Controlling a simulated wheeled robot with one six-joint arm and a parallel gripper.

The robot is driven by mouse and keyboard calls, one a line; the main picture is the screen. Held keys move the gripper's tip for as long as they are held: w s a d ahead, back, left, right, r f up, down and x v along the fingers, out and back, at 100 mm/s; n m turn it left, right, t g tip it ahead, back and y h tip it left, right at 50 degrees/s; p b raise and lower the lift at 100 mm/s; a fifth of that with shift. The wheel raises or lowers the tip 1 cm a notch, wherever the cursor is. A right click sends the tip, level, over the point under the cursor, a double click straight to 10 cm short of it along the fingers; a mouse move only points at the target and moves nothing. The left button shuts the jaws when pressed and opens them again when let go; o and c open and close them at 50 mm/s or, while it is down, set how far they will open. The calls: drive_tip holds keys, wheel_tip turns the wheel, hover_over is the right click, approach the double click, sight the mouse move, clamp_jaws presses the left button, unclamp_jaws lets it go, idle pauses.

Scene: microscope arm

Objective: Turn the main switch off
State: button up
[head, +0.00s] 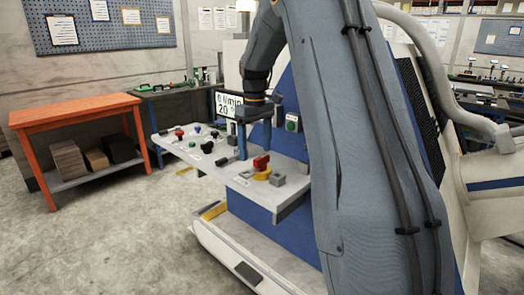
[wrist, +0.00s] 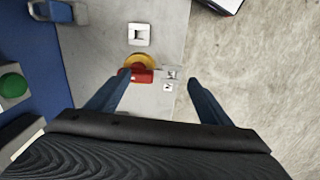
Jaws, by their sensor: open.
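The main switch is a red handle (head: 261,162) on a yellow round base (head: 263,174), mounted on the light grey panel (head: 240,188). In the wrist view the red handle (wrist: 140,76) lies roughly crosswise in front of the yellow base (wrist: 138,62). My gripper (head: 241,150) hangs over the panel, to the left of the switch in the head view. In the wrist view its two blue fingers (wrist: 158,85) are spread wide and empty, with the handle between them but nearer the left finger. I cannot tell the exact height gap.
Small grey blocks (head: 278,180) sit beside the switch. Several knobs and buttons (head: 197,128) stand on the panel's left part. A green button box (head: 292,123) and a display (head: 228,104) are behind. An orange bench (head: 75,112) stands left; the floor between is clear.

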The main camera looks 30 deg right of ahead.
sight(261, 157)
drive_tip(key=shift+n, duration=0.3)
drive_tip(key=w+d+r, duration=0.1)
drive_tip(key=d, duration=0.1)
drive_tip(key=w+d+r, duration=0.1)
drive_tip(key=w, duration=0.1)
drive_tip(key=shift+d+p, duration=0.35)
drive_tip(key=shift+d, duration=0.05)
drive_tip(key=shift+f+p, duration=0.95)
drive_tip(key=shift+f, duration=2.8)
drive_tip(key=c, duration=1.5)
